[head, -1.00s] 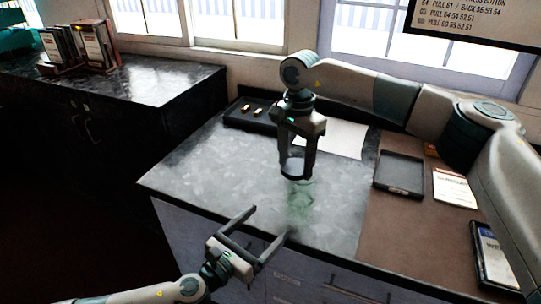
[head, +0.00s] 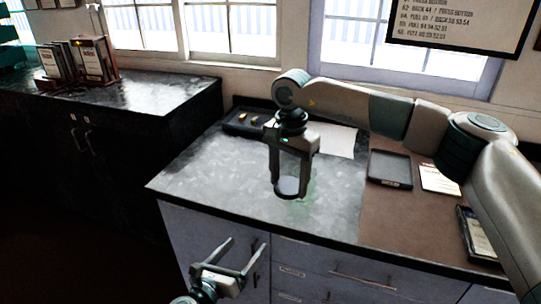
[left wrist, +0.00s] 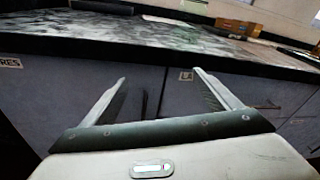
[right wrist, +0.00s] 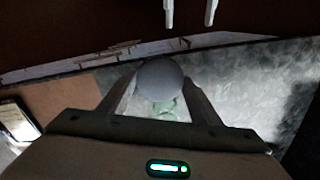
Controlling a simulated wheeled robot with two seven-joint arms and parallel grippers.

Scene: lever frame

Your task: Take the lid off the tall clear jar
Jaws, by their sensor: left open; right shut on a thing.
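The tall clear jar (head: 308,190) is a faint greenish, see-through shape on the grey worktop, near its front edge. It is partly hidden behind my right gripper (head: 288,188). That gripper is shut on the dark round lid (head: 289,186), which shows as a grey disc in the right wrist view (right wrist: 160,78). There the green glass (right wrist: 172,108) shows past the disc's edge, so the lid looks off-centre from the jar; the gap between them is hard to judge. My left gripper (head: 247,243) is open and empty, in front of the drawers and below the worktop edge.
A black tray with small brass pieces (head: 245,122) and a white sheet (head: 332,140) lie at the back. A dark empty tray (head: 390,168) and a card (head: 439,178) lie on the brown mat to the right. The worktop left of the jar is clear.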

